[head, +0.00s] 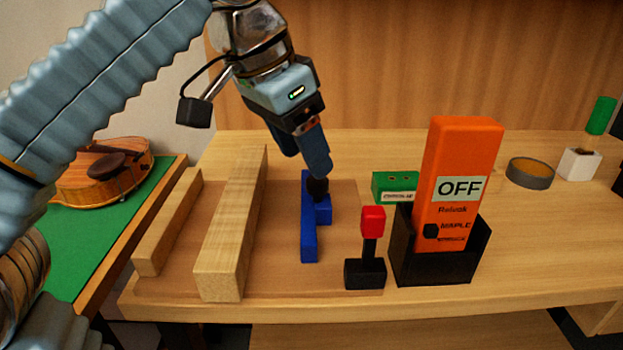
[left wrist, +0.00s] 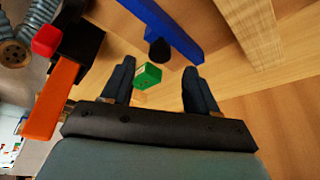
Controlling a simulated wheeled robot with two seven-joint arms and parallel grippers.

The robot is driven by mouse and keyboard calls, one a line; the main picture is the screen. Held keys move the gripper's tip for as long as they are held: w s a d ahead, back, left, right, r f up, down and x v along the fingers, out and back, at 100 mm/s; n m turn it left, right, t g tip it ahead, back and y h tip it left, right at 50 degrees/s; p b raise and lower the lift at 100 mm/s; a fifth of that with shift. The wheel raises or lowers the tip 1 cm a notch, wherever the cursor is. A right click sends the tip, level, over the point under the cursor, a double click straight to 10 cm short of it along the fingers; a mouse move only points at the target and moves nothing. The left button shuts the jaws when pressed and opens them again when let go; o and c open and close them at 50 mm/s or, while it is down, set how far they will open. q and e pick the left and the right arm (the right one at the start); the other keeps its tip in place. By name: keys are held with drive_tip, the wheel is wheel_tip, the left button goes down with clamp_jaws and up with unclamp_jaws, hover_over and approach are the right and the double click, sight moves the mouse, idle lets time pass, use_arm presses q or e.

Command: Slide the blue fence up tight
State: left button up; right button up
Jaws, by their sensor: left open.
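The blue fence (head: 309,235) lies on the wooden board, with a black knob (head: 318,187) on its far part. A clear gap separates it from the long pale wood beam (head: 232,225) to its left. My left gripper (head: 304,164) is open and empty, pointing down at the knob. In the left wrist view, the blue fence (left wrist: 172,28) crosses the top, and the knob (left wrist: 158,51) shows between and just beyond the open fingers (left wrist: 159,66). Whether a finger touches the knob I cannot tell. My right gripper is not in view.
A shorter wood strip (head: 168,222) lies left of the beam. Close right of the fence are a red-topped black lever (head: 371,250), a green box (head: 394,186) and an orange "OFF" block (head: 459,160) in a black holder (head: 437,265). A violin body (head: 105,172) lies at far left.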

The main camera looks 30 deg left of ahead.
sight(312, 182)
use_arm(q)
drive_tip(key=x, duration=0.4)
drive_tip(key=shift+f+b, duration=0.15)
drive_tip(key=shift+b, duration=0.2)
clamp_jaws()
